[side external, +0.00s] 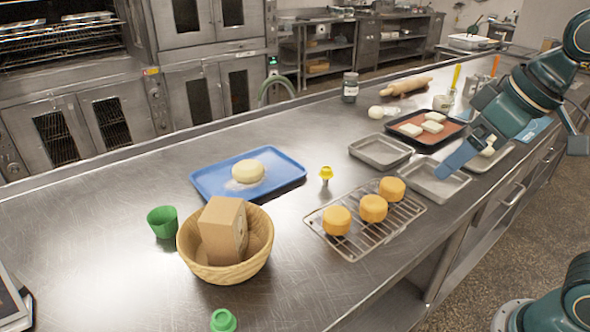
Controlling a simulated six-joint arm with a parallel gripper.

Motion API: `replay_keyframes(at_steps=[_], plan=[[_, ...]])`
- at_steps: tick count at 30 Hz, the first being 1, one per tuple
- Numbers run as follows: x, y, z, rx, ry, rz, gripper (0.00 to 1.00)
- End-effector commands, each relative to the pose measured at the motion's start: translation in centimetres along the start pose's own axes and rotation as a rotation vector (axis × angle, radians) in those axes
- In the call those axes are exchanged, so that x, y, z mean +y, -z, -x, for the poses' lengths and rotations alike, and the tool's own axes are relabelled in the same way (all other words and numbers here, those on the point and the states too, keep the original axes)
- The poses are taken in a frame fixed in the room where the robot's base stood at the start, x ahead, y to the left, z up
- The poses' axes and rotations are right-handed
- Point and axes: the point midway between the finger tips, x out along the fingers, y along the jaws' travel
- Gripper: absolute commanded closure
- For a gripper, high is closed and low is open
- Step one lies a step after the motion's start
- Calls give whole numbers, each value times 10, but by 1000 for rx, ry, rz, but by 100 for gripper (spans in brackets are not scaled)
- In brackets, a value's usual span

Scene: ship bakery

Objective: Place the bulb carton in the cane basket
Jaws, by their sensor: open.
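The bulb carton (222,229), a plain brown cardboard box, stands inside the round cane basket (192,262) on the steel counter. It leans slightly and its top rises well above the rim. Its lower part is hidden by the basket wall. My gripper (456,160) is open, far to the right of the basket, over the metal trays. It is apart from the carton and holds nothing that I can see.
A green cup (162,222) stands just left of the basket, and a green object (223,320) is in front. A blue tray (205,184) with dough lies behind. A wire rack (352,246) with orange cakes and a small yellow-topped item (326,174) are to the right.

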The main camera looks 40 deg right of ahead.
Motion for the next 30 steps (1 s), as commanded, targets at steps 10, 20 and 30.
replay_keyframes(at_steps=[10, 20, 30], plan=[[16, -61, -2, 16, -52, -104, 11], [18, -66, -4, 16, -56, -114, 11], [17, -66, -3, 16, -56, -113, 11]])
